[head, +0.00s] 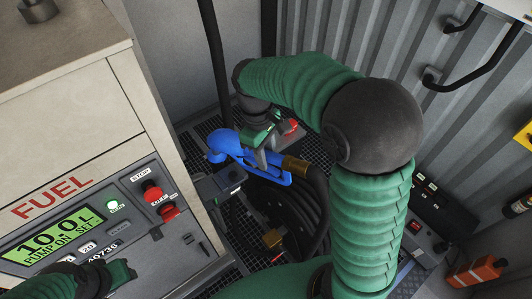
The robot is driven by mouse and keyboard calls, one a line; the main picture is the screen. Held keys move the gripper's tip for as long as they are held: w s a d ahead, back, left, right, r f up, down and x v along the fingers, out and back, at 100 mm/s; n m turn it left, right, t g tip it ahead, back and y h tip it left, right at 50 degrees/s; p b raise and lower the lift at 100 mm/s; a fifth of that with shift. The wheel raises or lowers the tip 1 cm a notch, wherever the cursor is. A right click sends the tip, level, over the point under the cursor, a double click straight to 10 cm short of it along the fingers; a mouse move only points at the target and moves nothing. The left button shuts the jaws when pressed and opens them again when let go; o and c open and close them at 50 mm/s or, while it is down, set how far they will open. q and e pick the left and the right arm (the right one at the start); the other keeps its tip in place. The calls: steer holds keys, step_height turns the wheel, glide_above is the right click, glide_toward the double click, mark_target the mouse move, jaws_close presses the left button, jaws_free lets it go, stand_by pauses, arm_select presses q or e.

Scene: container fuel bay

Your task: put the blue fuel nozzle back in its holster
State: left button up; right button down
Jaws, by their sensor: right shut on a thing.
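The blue fuel nozzle (222,146) is in the middle of the head view, lying roughly level with a brass-coloured fitting (295,166) at its right end. My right gripper (262,150) reaches down from above and is shut on the nozzle's body, hiding part of it. A dark bracket-like box (220,182), which looks like the holster, is on the side of the fuel pump, just below and left of the nozzle. I cannot tell whether they touch. My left gripper (122,274) is at the bottom left, in front of the pump panel; its fingers are not clear.
The fuel pump (85,110) fills the left, with a lit display (55,235) and red buttons (152,190). A coiled black hose (305,215) lies below the nozzle over grating. Corrugated wall with black handles (470,75) stands right. An orange item (475,271) is low right.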

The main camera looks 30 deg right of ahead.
steer(key=shift+w+f+b, duration=0.15)
steer(key=shift+f+b, duration=0.25)
steer(key=shift+f, duration=0.5)
steer(key=shift+f+b, duration=0.6)
steer(key=shift+f, duration=0.5)
steer(key=c, duration=1.5)
jaws_free()
steer(key=o, duration=0.5)
steer(key=r, duration=0.5)
steer(key=w+r+b, duration=0.1)
steer(key=r, duration=0.5)
steer(key=w+a+r+b, duration=0.1)
steer(key=r, duration=0.4)
steer(key=shift+w+r, duration=0.2)
steer(key=shift+r, duration=0.2)
